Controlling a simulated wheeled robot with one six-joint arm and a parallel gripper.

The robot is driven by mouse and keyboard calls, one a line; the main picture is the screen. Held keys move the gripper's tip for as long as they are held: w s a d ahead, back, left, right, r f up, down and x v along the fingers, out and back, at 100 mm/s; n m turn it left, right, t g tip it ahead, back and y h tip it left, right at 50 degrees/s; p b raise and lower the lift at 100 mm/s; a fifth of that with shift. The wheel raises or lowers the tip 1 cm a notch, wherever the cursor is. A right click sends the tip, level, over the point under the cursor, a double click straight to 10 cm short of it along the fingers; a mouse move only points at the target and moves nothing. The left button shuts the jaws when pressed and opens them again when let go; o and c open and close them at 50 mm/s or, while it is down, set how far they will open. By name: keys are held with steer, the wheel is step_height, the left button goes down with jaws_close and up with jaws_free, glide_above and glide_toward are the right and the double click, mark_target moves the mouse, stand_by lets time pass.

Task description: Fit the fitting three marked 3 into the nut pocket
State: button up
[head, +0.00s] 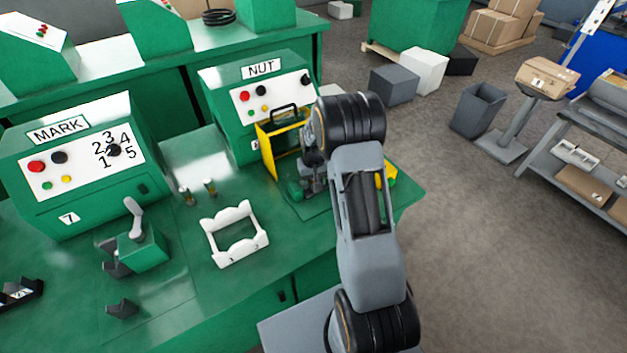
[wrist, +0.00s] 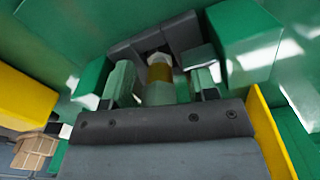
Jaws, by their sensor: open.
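My gripper (wrist: 161,80) is open, with one finger on either side of a fitting (wrist: 159,73) that has a brass band and a pale end. The fitting stands at a dark grey block (wrist: 184,33), apparently the nut pocket; I cannot tell how deep it sits. Its mark cannot be read. In the head view my gripper (head: 308,182) is low at the front of the NUT machine (head: 225,94), partly hidden by my arm. The fitting there is hidden.
A yellow guard frame (head: 267,151) stands beside my gripper. Two small fittings (head: 187,197) (head: 210,187) stand on the green bench. A white rack (head: 237,256) is in front of them. The MARK machine (head: 38,199) and a small clamp device (head: 150,254) are at left.

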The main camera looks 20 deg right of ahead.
step_height(320, 180, up, 12)
steer(key=shift+f+b, duration=0.2)
steer(key=shift+b, duration=0.35)
steer(key=s+a+r+t, duration=0.1)
steer(key=s+a+r, duration=0.2)
steer(key=s, duration=0.4)
steer(key=s+a+r+n+t, duration=0.1)
steer(key=s+a+r, duration=0.2)
steer(key=s, duration=0.4)
steer(key=s+a+r+t, duration=0.2)
steer(key=s+a+r, duration=0.2)
steer(key=s, duration=0.4)
steer(key=shift+a+n, duration=0.3)
steer(key=shift+a, duration=0.05)
